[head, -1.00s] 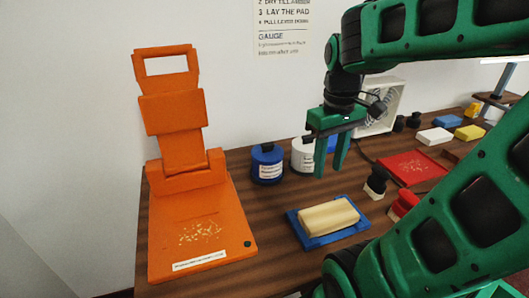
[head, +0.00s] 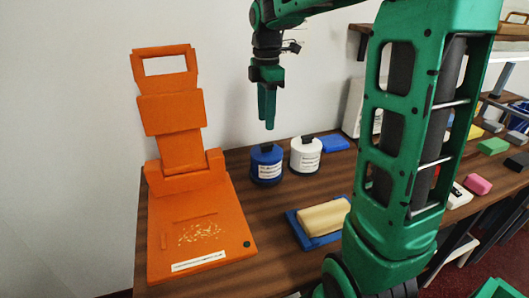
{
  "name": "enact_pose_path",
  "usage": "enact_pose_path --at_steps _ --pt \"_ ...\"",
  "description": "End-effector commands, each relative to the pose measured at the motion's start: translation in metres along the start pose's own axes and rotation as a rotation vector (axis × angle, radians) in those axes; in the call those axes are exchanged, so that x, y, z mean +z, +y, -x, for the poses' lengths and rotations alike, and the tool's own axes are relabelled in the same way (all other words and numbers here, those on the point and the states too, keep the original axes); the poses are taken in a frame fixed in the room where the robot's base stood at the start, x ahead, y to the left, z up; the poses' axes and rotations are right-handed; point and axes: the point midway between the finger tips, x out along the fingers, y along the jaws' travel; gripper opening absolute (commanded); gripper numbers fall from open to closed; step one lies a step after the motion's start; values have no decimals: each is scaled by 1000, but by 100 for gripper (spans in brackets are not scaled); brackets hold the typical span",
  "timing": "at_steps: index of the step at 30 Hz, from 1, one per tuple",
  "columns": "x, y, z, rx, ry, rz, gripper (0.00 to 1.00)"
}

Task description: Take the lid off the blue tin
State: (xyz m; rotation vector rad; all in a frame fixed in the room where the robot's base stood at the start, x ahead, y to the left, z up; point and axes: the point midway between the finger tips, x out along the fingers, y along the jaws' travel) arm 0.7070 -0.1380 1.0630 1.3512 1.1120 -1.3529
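The blue tin (head: 266,170) stands upright on the wooden counter, with a white label on its front. Its lid (head: 266,149) is on, with a dark knob on top. My gripper (head: 268,127) points down above the blue tin, with a small gap in the picture between fingertips and knob. The fingers are seen nearly edge-on and overlap, so their spacing is hidden. Nothing shows hanging from them.
A white tin (head: 306,157) stands close to the right of the blue one. An orange press (head: 205,235) is at the left. A cream block (head: 323,217) lies on a blue tray (head: 312,241) in front. My arm hides much of the right side.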

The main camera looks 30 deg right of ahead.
Motion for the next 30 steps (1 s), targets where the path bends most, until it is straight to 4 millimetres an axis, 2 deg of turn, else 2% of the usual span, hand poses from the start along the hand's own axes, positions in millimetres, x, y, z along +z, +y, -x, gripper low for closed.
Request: enact_pose_path --at_steps 3,11,21,30 --pt "0 -1 -17 -2 0 -2 38" --pt "1 0 -35 0 0 -4 38" --pt "3 1 -78 -2 -1 -5 38" --pt "3 1 -83 1 -1 -5 38"
